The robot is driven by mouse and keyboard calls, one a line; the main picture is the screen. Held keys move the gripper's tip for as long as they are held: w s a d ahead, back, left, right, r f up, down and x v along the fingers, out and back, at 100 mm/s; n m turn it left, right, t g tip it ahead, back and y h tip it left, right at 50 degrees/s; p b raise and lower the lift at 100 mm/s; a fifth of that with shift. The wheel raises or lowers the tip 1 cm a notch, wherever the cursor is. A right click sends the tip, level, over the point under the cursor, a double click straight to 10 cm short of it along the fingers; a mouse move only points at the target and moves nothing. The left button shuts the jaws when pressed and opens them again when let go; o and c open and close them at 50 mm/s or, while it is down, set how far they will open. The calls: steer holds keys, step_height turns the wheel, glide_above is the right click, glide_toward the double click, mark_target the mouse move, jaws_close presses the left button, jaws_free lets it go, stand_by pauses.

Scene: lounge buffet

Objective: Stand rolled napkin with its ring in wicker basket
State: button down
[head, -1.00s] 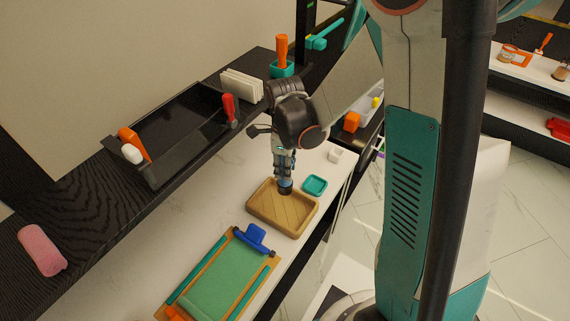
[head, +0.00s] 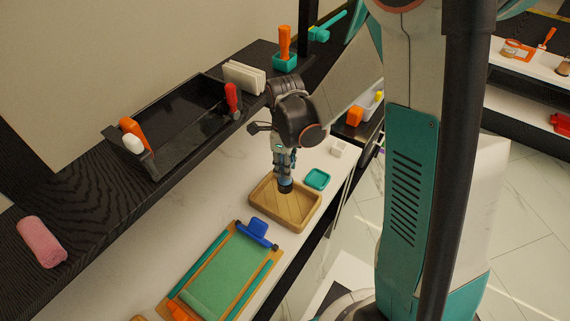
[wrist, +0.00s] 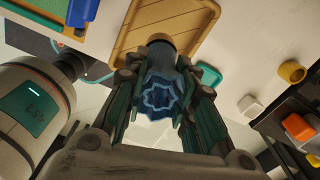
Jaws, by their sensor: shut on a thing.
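My gripper (wrist: 160,100) is shut on a blue rolled napkin (wrist: 166,86), whose scalloped end faces the wrist camera between the fingers. A brownish band, which looks like its ring (wrist: 161,39), shows at the far end. In the head view my gripper (head: 284,160) points down and the napkin's dark lower end (head: 285,187) is over the back part of a shallow tan tray (head: 292,226), the only basket-like thing near it. The tray also shows in the wrist view (wrist: 127,47). I cannot tell whether the napkin touches its floor.
A teal dish (head: 318,179) and a white cup (head: 339,148) stand right of the tray. A green board with a blue clip (head: 257,230) lies in front-left. A raised dark shelf (head: 100,200) with a black caddy (head: 178,118) runs along the left.

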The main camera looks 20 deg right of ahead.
mark_target(285, 183)
steer(key=shift+f+b, duration=3.2)
steer(key=shift+f, duration=0.65)
steer(key=shift+f+b, duration=0.45)
steer(key=shift+f, duration=0.05)
steer(key=c, duration=1.2)
jaws_free()
steer(key=shift+c, duration=0.2)
steer(key=shift+r+p, duration=2.35)
steer(key=shift+r, duration=1.2)
